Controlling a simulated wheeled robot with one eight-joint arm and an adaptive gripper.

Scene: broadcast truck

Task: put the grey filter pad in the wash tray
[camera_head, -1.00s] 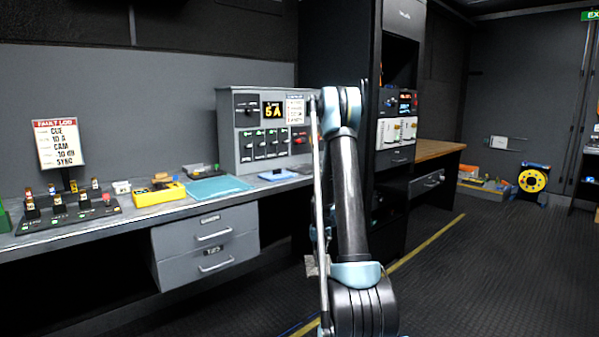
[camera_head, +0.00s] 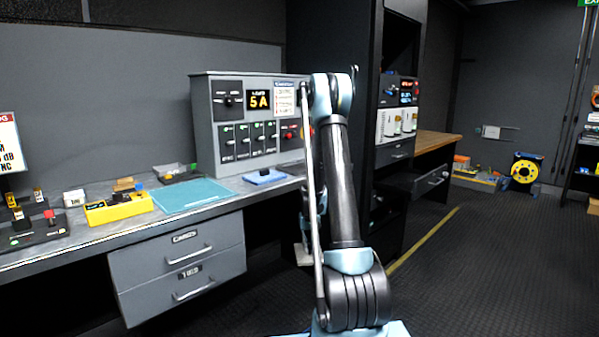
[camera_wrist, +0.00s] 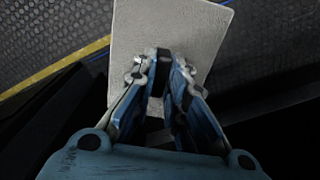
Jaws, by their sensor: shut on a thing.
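The grey filter pad (camera_wrist: 170,40) is a flat, light grey, roughly rectangular sheet. In the wrist view my gripper (camera_wrist: 165,75) is shut on its near edge, and the pad extends beyond the fingertips over the dark floor. In the head view my arm hides most of the gripper; a small pale grey piece, probably the pad, shows left of the arm. I cannot identify the wash tray for certain. A small blue tray-like item (camera_head: 266,177) with a dark block on it lies on the counter, apart from the gripper.
The counter (camera_head: 75,237) holds a teal mat (camera_head: 192,194), a yellow box (camera_head: 118,208) and a switch console (camera_head: 255,150). Drawers (camera_head: 180,265) are shut below. A black rack stands behind my arm.

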